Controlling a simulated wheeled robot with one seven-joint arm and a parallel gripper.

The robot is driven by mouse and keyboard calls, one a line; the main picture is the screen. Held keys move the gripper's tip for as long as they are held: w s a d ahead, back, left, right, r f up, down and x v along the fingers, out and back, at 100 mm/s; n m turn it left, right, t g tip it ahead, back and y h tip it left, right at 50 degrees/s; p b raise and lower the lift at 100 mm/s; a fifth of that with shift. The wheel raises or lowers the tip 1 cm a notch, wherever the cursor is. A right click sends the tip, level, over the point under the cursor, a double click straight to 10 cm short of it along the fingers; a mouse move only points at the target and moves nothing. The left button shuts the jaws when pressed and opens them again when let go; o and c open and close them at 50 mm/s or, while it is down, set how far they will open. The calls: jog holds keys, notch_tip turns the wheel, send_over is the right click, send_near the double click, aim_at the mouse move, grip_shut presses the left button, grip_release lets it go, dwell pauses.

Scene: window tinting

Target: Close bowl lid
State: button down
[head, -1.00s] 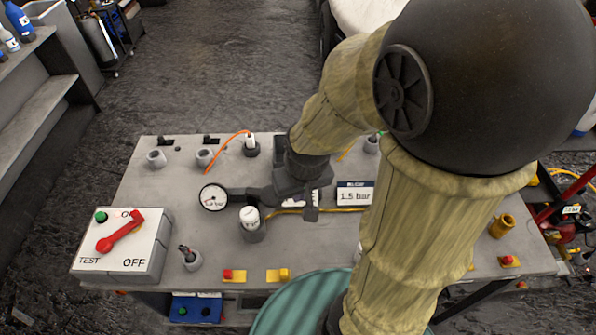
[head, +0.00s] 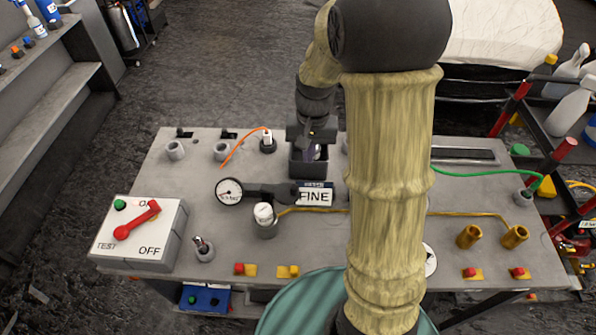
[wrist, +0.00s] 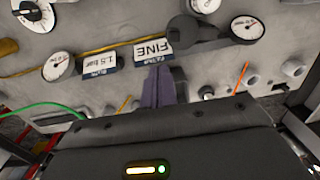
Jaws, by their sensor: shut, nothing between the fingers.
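A gauge on a dark bar (head: 229,191) and a FINE sign (head: 314,196) stand in front of the box. The switch box (head: 140,232) is at the left, brass fittings (head: 514,237) at the right. My arm hides the bench's middle right.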

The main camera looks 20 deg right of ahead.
jog(key=w+d+f+m+g+p, duration=0.1)
jog(key=w+m+g, duration=0.1)
jog(key=w, duration=0.6)
jog(key=shift+d+f+m+y, duration=0.2)
jog(key=shift+m+y, duration=0.2)
jog(key=shift+w+f, duration=0.1)
jog(key=p, duration=0.4)
send_near(287, 190)
jog(key=w+d+f, duration=0.1)
jog(key=d+f, duration=0.2)
jog(key=w+d+f, duration=0.1)
jog(key=f, duration=0.1)
jog(key=shift+w+d+f, duration=0.15)
jog(key=shift+w+f, duration=0.05)
jog(key=shift+w, duration=0.1)
jog(key=s+a+p, duration=0.1)
jog(key=s+a, duration=0.1)
jog(key=s, duration=0.1)
jog(key=shift+s+p, duration=0.1)
jog(key=shift+p, duration=0.3)
